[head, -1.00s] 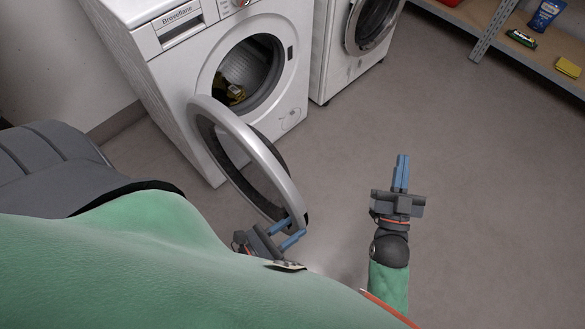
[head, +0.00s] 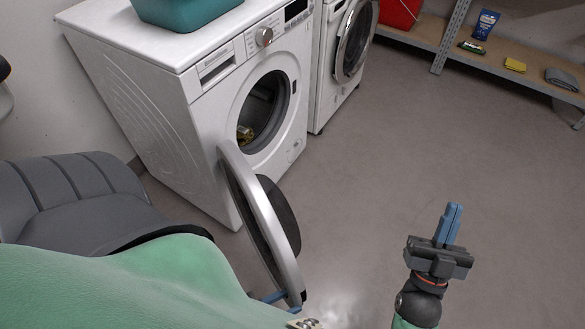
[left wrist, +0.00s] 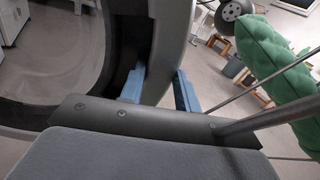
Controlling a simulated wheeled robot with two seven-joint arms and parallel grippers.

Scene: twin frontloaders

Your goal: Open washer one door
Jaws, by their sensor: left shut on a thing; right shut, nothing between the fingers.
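Washer one (head: 150,115) is the nearer white front-loader, at the upper left of the head view. Its round door (head: 262,212) stands wide open, swung out toward me and seen nearly edge-on. Yellow-and-dark items (head: 245,133) show in the drum opening. My left gripper (head: 288,298), mostly hidden at the bottom edge, is shut on the door's outer rim. In the left wrist view its blue fingers (left wrist: 160,90) sit on both sides of the pale rim. My right gripper (head: 448,225) is shut and empty over the floor, apart from the washer.
A second front-loader (head: 322,80) stands just right of washer one. A teal basket (head: 185,12) sits on top of washer one. A low shelf (head: 455,58) at the upper right holds a blue pouch (head: 485,24) and a yellow sponge (head: 515,65). The middle floor is clear.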

